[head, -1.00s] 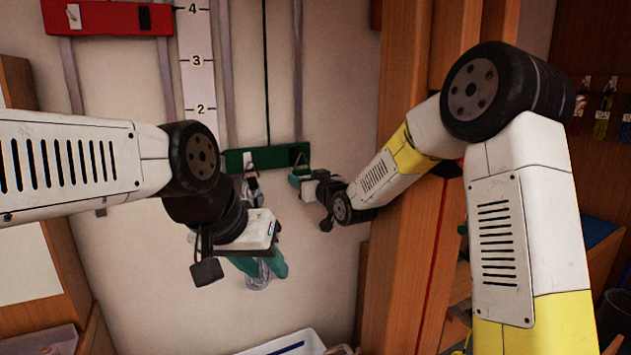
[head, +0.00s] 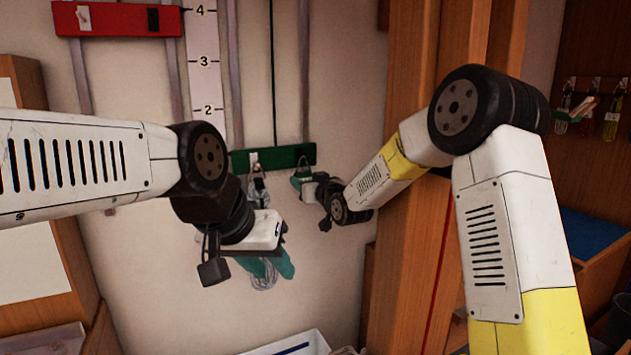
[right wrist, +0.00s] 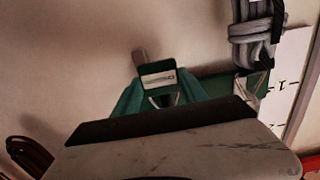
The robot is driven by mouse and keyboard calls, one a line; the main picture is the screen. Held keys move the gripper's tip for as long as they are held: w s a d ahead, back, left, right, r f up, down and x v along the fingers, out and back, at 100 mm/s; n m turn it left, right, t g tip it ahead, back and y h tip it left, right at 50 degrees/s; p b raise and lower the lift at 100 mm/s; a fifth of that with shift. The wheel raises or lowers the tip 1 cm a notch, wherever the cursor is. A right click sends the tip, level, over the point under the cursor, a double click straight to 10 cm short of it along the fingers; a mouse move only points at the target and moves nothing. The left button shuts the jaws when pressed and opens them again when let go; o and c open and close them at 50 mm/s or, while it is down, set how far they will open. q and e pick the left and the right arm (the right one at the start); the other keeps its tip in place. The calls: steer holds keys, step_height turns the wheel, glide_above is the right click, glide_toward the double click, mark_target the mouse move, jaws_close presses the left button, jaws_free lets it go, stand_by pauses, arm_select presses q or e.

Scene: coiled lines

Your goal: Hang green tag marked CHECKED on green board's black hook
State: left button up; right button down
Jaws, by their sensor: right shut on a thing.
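The green board (head: 240,161) is on the wall in the head view, with a white hook (head: 254,160) and a black hook (head: 303,160) at its right end. My right gripper (head: 299,181) is just below the black hook. In the right wrist view it is shut on a green tag (right wrist: 158,72) with a white label; the label's wording is too small to read. I cannot tell whether the tag touches the hook.
The coil hangs from the white hook, left of my right gripper; it shows in the right wrist view (right wrist: 252,40). A red board (head: 110,20) is higher on the wall beside a numbered strip (head: 204,75). A wooden post (head: 405,250) stands close on the right. A white bin (head: 300,343) is below.

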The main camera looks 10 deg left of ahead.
stand_by(0.4)
steer(key=c, duration=0.6)
jaws_free()
steer(key=shift+o, duration=0.2)
steer(key=shift+s, duration=0.1)
